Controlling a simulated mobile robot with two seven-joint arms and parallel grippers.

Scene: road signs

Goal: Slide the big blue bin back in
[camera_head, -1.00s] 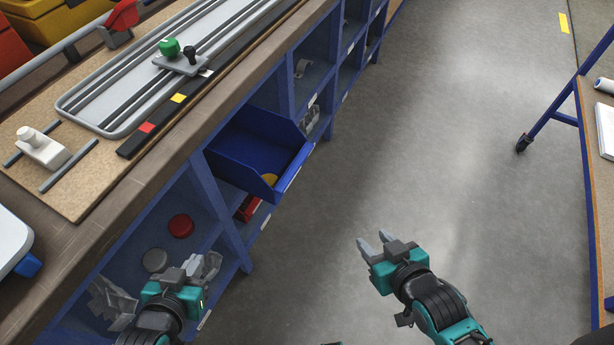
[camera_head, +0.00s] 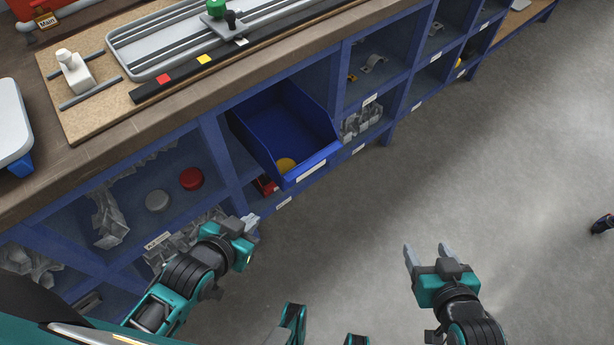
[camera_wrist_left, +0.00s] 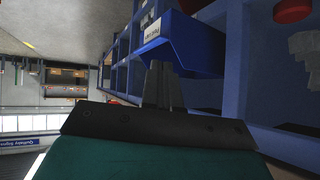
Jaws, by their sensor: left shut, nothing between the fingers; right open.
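The big blue bin (camera_head: 284,130) sticks partly out of its compartment in the blue shelf under the workbench. A yellow round thing lies inside it, and its front wall bears a white label. My left gripper (camera_head: 252,222) is shut and empty, in front of the shelf, below and left of the bin's front. In the left wrist view the bin (camera_wrist_left: 185,42) shows just beyond the shut fingers (camera_wrist_left: 161,70); I cannot tell whether they touch it. My right gripper (camera_head: 428,252) is open and empty over the floor, right of the bin.
The blue shelf (camera_head: 213,150) holds a red disc (camera_head: 191,179), a grey disc (camera_head: 157,200) and grey parts in other compartments. The workbench top (camera_head: 110,140) overhangs above, carrying a fixture board.

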